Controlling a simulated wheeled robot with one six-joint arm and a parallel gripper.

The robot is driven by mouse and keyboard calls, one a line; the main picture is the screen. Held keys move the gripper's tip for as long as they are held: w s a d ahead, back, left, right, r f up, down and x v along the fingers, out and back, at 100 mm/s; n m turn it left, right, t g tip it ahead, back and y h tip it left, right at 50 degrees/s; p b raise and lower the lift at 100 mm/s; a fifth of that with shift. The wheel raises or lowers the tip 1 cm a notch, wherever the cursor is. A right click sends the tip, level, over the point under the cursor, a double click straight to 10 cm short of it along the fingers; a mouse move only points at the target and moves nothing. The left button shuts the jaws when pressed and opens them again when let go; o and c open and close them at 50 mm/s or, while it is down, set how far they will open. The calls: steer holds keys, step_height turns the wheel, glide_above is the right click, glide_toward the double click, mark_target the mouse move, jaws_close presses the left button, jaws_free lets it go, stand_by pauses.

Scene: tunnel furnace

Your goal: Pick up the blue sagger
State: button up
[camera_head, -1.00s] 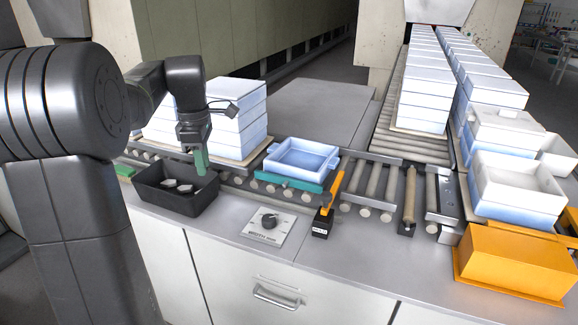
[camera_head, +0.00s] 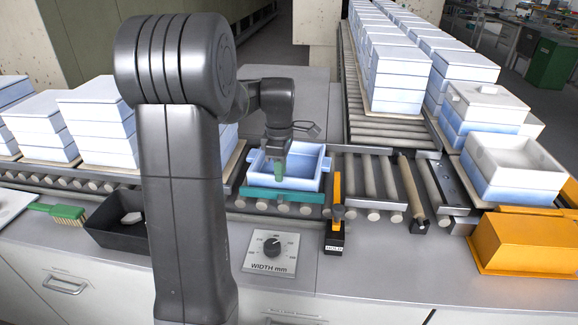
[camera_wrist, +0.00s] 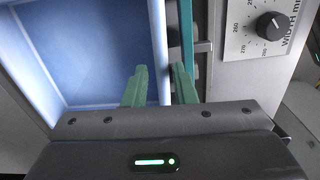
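The blue sagger (camera_head: 305,184) is an open, shallow box with side lugs, sitting upright on the roller conveyor behind a teal bar (camera_head: 283,196). My gripper (camera_head: 279,173) points down over the sagger's near side. In the wrist view its two green fingers (camera_wrist: 158,70) are apart, with nothing held. The sagger's wall (camera_wrist: 157,45) lines up between them: one finger appears over the blue interior, the other on the outer side by the teal bar. How deep the fingertips reach is unclear.
An orange HOLD lever (camera_head: 336,200) stands just right of the sagger. A width dial (camera_head: 272,248) lies in front. A black bin (camera_head: 115,233) and green brush (camera_head: 60,212) are at left. Stacked saggers (camera_head: 480,106) and an orange box (camera_head: 520,243) are at right.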

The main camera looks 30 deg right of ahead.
steer(key=shift+s+d+f, duration=0.1)
steer(key=shift+s+f, duration=0.05)
steer(key=shift+f, duration=0.45)
steer(key=shift+s+f, duration=0.15)
steer(key=shift+f, duration=0.45)
steer(key=shift+w+f, duration=0.1)
steer(key=shift+f, duration=0.25)
steer(key=shift+c, duration=0.5)
jaws_close()
steer(key=shift+r, duration=0.1)
